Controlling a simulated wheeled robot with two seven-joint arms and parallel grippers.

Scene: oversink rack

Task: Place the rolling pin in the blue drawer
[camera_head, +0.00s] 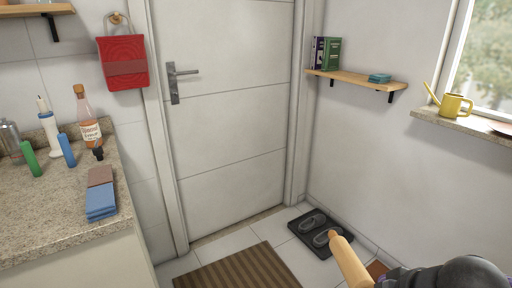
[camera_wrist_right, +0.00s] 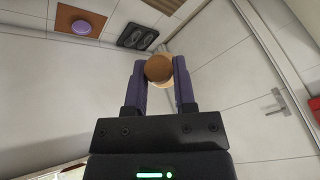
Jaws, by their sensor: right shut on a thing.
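The rolling pin (camera_head: 350,263) is light wood and shows at the bottom right of the head view, its handle pointing up. In the right wrist view its round end (camera_wrist_right: 159,69) sits between the purple fingers of my right gripper (camera_wrist_right: 160,82), which is shut on it. Dark parts of my right arm show beside the pin in the head view. The pin is held in the air above the floor. No blue drawer shows in either view. My left gripper is not in view.
A closed white door (camera_head: 225,130) is ahead. A striped mat (camera_head: 238,270) and a black tray with slippers (camera_head: 318,233) lie on the floor. A wooden shelf (camera_head: 355,80) juts from the right wall.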

